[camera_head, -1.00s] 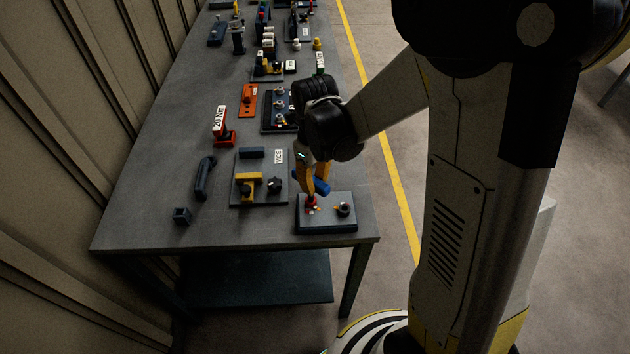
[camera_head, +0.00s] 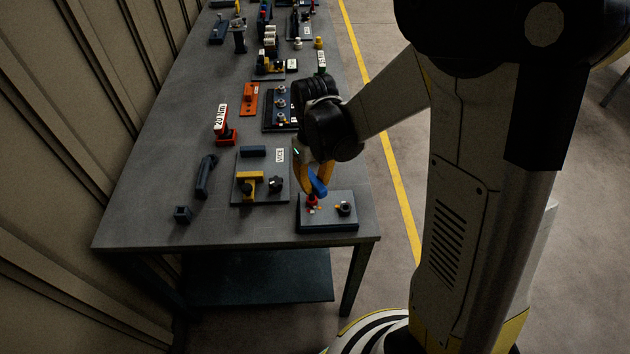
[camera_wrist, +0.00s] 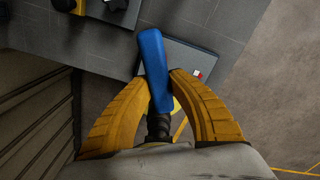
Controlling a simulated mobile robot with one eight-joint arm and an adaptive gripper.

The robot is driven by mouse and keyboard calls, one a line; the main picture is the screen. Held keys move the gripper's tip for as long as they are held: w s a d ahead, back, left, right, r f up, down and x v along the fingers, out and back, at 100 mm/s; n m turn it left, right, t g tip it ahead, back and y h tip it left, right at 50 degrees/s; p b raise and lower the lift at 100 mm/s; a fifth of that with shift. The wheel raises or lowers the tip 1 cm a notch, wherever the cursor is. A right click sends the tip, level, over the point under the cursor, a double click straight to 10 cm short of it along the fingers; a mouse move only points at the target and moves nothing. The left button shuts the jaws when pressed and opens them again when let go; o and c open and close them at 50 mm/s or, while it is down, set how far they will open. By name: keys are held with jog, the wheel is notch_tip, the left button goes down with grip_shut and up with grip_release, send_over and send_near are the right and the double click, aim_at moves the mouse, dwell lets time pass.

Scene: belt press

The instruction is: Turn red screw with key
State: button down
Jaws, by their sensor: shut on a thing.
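My gripper (camera_head: 316,178), with yellow fingers, is shut on the key's blue handle. In the wrist view, the blue handle (camera_wrist: 156,68) lies between the fingertips. In the head view, the blue handle (camera_head: 318,184) is tilted above the left part of a dark grey block (camera_head: 328,226) at the table's near right corner. The red screw (camera_head: 312,201) shows just below the handle, on the block. Whether the key's working end is seated in the screw cannot be told. The block also shows in the wrist view (camera_wrist: 184,58), with a small red and white mark on it.
A black knob (camera_head: 344,208) stands on the block, right of the screw. A vise plate (camera_head: 243,196) lies to the left. A dark handle-shaped tool (camera_head: 205,175) and a red 20 Nm tool (camera_head: 221,125) lie farther left.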

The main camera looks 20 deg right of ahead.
dwell(0.3)
jog(key=c, duration=1.2)
grip_release()
jog(key=shift+r+p, duration=2.05)
jog(key=shift+r, duration=0.8)
jog(key=shift+f, duration=0.1)
jog(key=shift+c, duration=0.4)
